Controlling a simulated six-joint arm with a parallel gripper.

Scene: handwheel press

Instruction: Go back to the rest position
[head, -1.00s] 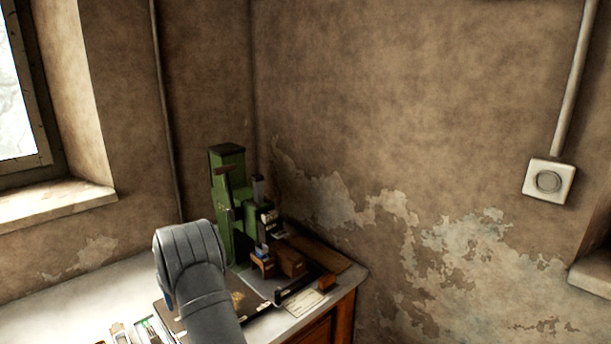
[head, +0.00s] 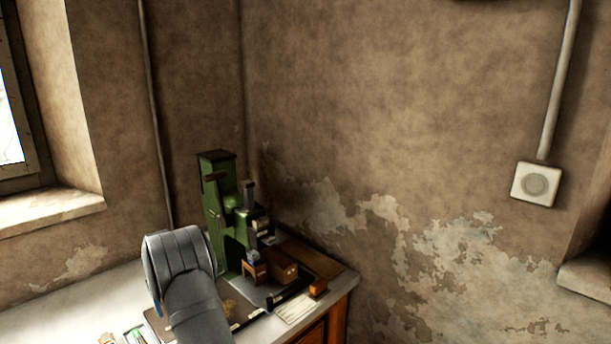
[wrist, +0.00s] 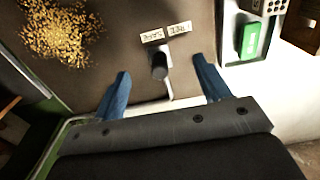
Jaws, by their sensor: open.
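My gripper (wrist: 163,88) shows in the wrist view with its two blue fingers spread wide and nothing held between them. A black knob on a short metal stem (wrist: 159,66) stands on the dark mat (wrist: 115,60), in the picture between and just beyond the fingertips; I see no contact. In the head view my grey arm covers the front of the table, and the fingers are hidden. The green press (head: 222,213) stands upright at the back corner of the table, beyond my arm.
Two small labels (wrist: 165,33) and a pile of golden grains (wrist: 62,28) lie on the mat. Wooden blocks (head: 284,266) stand beside the press.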

